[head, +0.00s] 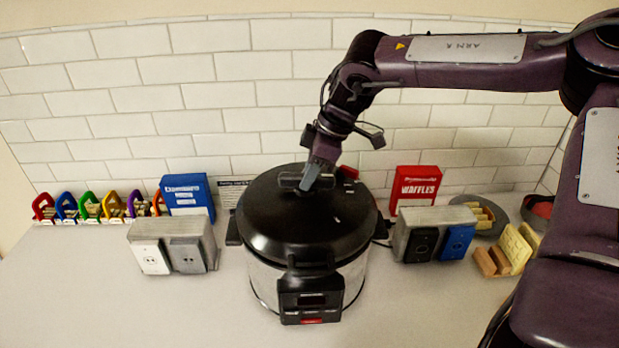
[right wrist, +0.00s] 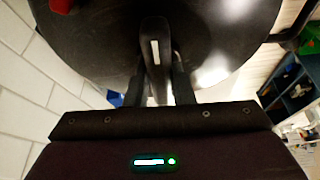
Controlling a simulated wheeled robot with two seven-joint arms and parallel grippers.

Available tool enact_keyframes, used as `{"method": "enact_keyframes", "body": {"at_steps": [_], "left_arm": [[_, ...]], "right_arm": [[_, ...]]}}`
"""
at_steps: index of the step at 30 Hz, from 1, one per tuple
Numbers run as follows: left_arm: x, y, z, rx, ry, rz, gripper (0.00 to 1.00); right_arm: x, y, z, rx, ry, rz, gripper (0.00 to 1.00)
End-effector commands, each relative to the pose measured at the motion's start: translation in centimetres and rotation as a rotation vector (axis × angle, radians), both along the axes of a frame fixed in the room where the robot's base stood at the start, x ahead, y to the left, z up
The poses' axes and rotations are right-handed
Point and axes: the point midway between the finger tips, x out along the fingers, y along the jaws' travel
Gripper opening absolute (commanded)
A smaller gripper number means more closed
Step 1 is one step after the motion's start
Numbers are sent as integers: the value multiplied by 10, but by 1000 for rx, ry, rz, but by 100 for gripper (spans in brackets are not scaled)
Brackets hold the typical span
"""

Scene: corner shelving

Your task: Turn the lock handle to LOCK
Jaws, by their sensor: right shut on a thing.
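A pressure cooker (head: 307,240) with a black domed lid and a steel body stands in the middle of the counter. Its lid handle (head: 290,181) is a dark bar on top of the lid; it also shows in the right wrist view (right wrist: 154,45). My right gripper (head: 312,180) reaches down from above and is shut on the lid handle; in the right wrist view its two fingers (right wrist: 158,85) sit on either side of the handle. Any LOCK marking is too small to read. My left gripper is not in view.
A grey outlet box (head: 175,219) stands left of the cooker, a second box (head: 399,233) right of it. A blue box (head: 187,193) and red waffle box (head: 415,184) stand behind. Several coloured clips line the wall. The front left counter is clear.

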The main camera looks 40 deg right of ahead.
Motion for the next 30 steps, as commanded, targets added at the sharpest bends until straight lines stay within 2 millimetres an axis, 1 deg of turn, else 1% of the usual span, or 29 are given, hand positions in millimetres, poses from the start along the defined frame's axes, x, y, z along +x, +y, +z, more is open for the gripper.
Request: {"method": "enact_keyframes", "body": {"at_steps": [1,15,24,30], "left_arm": [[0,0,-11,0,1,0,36],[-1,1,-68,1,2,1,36],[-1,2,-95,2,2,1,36],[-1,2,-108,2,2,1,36]], "right_arm": [[0,0,-5,-1,-3,-33,0],[-2,2,-6,-1,-3,-459,0],[-2,3,-5,-3,-2,-715,0],[-2,4,-3,-3,-1,-838,0]]}}
